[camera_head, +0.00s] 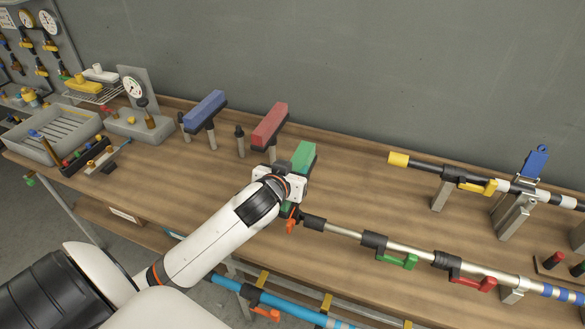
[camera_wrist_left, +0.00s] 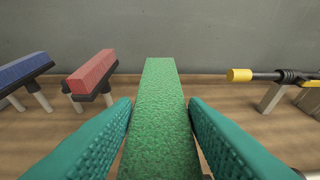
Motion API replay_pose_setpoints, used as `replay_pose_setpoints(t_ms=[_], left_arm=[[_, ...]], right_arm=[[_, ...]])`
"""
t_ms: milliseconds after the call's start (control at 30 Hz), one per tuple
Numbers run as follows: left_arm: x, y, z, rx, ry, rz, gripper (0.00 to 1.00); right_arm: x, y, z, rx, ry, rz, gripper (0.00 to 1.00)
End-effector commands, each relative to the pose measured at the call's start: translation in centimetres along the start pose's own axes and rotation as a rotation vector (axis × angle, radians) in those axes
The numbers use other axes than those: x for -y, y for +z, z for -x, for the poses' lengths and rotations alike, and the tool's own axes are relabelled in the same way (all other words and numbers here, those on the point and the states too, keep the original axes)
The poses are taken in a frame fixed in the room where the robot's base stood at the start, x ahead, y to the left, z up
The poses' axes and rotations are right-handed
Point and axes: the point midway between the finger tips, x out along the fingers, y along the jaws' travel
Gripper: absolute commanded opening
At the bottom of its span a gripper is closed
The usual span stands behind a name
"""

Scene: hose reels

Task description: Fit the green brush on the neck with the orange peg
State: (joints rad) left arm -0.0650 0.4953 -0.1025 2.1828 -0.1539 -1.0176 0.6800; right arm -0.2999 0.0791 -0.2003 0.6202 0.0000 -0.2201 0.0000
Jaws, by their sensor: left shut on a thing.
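The green brush (camera_head: 305,154) is held in my left gripper (camera_head: 290,186), above the front part of the bench. In the left wrist view the long green block (camera_wrist_left: 159,100) runs forward between the two teal finger pads of the gripper (camera_wrist_left: 160,112). An orange peg (camera_head: 292,221) shows just below the gripper, at the left end of a silver pole (camera_head: 340,231) with a dark neck (camera_head: 314,222). The brush is above and beside this end; the gripper hides whether they touch. My right gripper is not in view.
A blue brush (camera_head: 204,108) and a red brush (camera_head: 270,122) stand on posts behind and to the left. A yellow-tipped pole (camera_head: 398,159) rests on stands to the right. A grey tray (camera_head: 62,153) and gauge stand (camera_head: 140,125) are at the left. Bare bench lies behind the silver pole.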

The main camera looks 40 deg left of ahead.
Motion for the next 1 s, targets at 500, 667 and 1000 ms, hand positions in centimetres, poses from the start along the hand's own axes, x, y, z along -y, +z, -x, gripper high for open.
replay_pose_setpoints(t_ms=[500,667,1000], left_arm=[[0.0,-1.2,-0.5,0.002,0.000,0.000,0.09],[0.0,-1.6,-0.7,0.003,-0.001,0.000,0.09],[0.0,-1.6,-0.7,0.002,0.000,0.000,0.65]], right_arm=[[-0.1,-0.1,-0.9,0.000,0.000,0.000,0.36],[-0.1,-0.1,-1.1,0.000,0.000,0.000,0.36],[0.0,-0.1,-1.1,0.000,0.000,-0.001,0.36]])
